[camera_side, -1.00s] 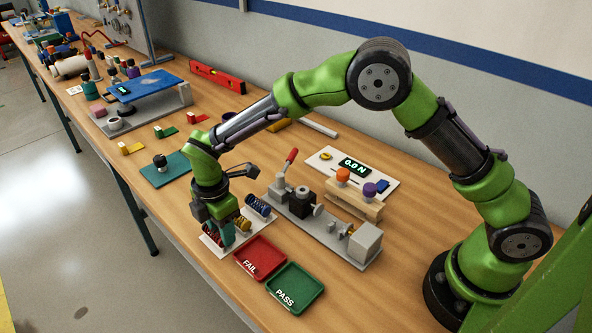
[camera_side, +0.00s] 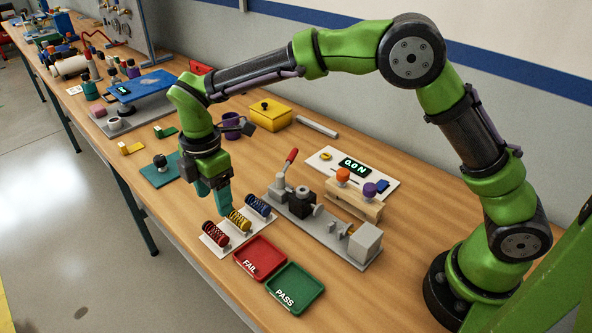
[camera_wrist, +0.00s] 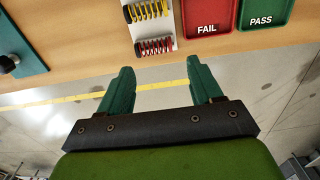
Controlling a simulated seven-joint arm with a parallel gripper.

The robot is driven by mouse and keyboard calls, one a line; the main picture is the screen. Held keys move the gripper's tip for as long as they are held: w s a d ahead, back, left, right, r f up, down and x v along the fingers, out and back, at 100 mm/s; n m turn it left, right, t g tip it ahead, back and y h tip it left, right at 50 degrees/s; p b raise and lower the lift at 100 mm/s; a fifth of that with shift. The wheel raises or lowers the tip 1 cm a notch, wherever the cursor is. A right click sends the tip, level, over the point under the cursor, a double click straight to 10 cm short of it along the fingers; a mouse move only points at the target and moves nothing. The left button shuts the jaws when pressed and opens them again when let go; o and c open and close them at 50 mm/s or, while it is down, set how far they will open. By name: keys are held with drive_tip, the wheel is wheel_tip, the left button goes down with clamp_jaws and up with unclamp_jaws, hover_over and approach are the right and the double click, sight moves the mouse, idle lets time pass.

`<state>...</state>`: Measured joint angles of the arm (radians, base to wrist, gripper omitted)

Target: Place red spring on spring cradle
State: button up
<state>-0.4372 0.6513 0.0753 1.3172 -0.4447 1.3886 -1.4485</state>
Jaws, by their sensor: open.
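The red spring (camera_side: 215,234) lies on the white plate (camera_side: 215,248), at its near end, beside the yellow spring (camera_side: 238,221) and the blue spring (camera_side: 258,206). In the wrist view the red spring (camera_wrist: 155,46) lies just ahead of the fingertips and apart from them. My gripper (camera_side: 223,210) is above the plate, its teal fingers pointing down. In the wrist view my gripper (camera_wrist: 158,68) is open with nothing between its fingers. I cannot tell for certain which part is the spring cradle; a grey fixture (camera_side: 310,222) with a red-handled lever stands to the right.
The red FAIL tray (camera_side: 260,258) and green PASS tray (camera_side: 295,289) stand right of the plate, near the table's front edge. A force readout (camera_side: 354,166) shows 0.0 N behind the fixture. A purple mug (camera_side: 231,125) and yellow box (camera_side: 270,114) are behind my gripper.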

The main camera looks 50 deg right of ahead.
drive_tip(key=s+d+r+m+t, duration=0.1)
drive_tip(key=d+r+m, duration=0.1)
drive_tip(key=r, duration=0.4)
drive_tip(key=s+d+r+m, duration=0.1)
drive_tip(key=d+r, duration=0.2)
drive_tip(key=r, duration=0.2)
drive_tip(key=s+d+r+m+t+y, duration=0.2)
drive_tip(key=s+d+r+m+t, duration=0.2)
drive_tip(key=s+d+m, duration=0.8)
drive_tip(key=shift+s+r+m, duration=0.2)
drive_tip(key=shift+s+m, duration=0.1)
drive_tip(key=shift+s, duration=0.2)
drive_tip(key=s+d+f+m, duration=0.1)
drive_tip(key=s+m, duration=0.1)
drive_tip(key=s+d+f+m+t, duration=0.1)
drive_tip(key=s+m, duration=0.1)
drive_tip(key=s+d+f+m+t, duration=0.1)
drive_tip(key=s+m, duration=0.1)
drive_tip(key=shift+d, duration=0.1)
drive_tip(key=shift+c, duration=0.6)
drive_tip(key=shift+s+d+f+m, duration=0.1)
drive_tip(key=shift+s+m, duration=0.05)
drive_tip(key=shift+m, duration=0.15)
drive_tip(key=shift+c, duration=0.5)
